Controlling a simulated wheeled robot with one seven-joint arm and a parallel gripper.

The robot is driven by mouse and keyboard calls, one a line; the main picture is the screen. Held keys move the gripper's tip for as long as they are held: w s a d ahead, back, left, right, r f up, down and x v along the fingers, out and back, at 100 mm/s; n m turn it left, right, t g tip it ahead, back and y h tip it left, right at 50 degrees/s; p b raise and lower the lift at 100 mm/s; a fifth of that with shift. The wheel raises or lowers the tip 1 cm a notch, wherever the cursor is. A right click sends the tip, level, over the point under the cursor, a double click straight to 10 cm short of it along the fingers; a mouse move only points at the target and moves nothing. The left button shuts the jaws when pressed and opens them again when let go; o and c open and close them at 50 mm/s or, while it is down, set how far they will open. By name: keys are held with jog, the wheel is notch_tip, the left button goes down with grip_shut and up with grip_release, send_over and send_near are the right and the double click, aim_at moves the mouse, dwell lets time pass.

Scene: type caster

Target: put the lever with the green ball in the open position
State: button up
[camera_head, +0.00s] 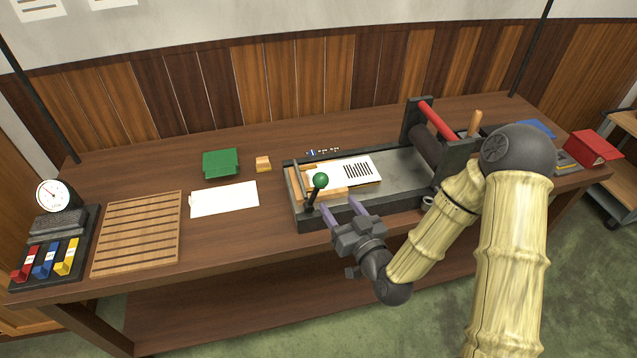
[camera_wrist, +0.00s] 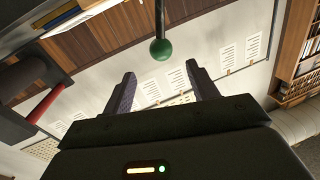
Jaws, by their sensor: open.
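The green ball (camera_head: 320,180) tops a short dark lever (camera_head: 311,199) at the front left of the press bed (camera_head: 400,178). The lever stands nearly upright, leaning slightly right in the head view. My gripper (camera_head: 341,206) is open and empty, just to the right and in front of the lever, with its purple fingers pointing toward the bed. In the wrist view the green ball (camera_wrist: 161,49) hangs beyond the open fingertips (camera_wrist: 160,82), roughly between them and apart from both. Which lever position counts as open cannot be told.
The bed holds a wooden frame with a printed sheet (camera_head: 358,170). A roller with a red bar (camera_head: 436,120) stands at its right. A white sheet (camera_head: 224,199), green box (camera_head: 221,162) and slatted wooden rack (camera_head: 137,232) lie left.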

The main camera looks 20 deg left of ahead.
aim_at(319, 174)
jog(key=p+x, duration=0.2)
jog(key=x, duration=0.9)
jog(key=shift+w+a+r, duration=0.1)
jog(key=shift+a, duration=0.05)
jog(key=shift+w+a, duration=0.35)
grip_shut()
jog(key=shift+w+d, duration=0.1)
jog(key=shift+w, duration=0.1)
